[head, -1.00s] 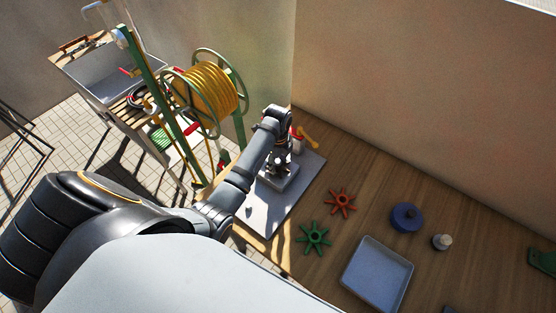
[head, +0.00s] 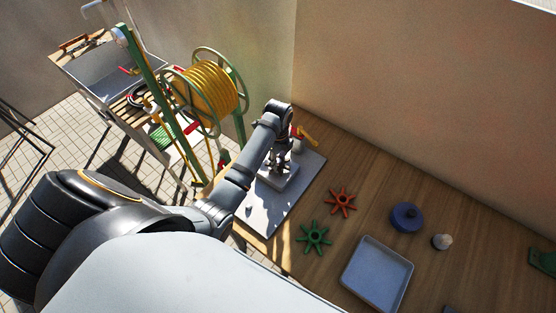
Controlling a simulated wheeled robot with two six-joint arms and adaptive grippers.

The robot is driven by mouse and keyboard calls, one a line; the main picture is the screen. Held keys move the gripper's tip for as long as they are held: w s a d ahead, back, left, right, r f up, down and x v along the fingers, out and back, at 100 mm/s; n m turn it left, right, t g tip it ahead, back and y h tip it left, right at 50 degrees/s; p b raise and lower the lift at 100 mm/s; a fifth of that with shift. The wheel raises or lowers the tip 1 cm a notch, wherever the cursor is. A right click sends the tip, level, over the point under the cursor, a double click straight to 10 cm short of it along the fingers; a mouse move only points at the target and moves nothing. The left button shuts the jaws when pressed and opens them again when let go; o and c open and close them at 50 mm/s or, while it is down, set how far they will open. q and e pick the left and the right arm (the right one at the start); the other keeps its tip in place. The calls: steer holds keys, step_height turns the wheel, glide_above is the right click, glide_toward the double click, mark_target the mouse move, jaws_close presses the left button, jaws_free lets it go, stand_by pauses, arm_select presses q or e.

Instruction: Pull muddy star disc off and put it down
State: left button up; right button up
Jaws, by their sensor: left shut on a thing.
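My left gripper (head: 279,168) is over the grey base (head: 285,184) that stands on a light grey mat (head: 274,210) at the back left of the wooden table. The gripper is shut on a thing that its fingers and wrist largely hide. It is probably the muddy star disc, but its shape and mud cannot be made out. A red star disc (head: 341,202) and a green star disc (head: 314,237) lie flat on the table to the right of the mat. My right gripper is not in view.
A grey tray (head: 377,273) lies near the front, with a blue round thing (head: 406,217) and a small pale knob (head: 442,242) behind it. A yellow-handled thing (head: 308,136) stands behind the gripper. A hose reel (head: 211,91) is to the left.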

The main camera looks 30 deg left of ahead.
arm_select(q)
steer(key=shift+r, duration=2.4)
steer(key=shift+r, duration=1.5)
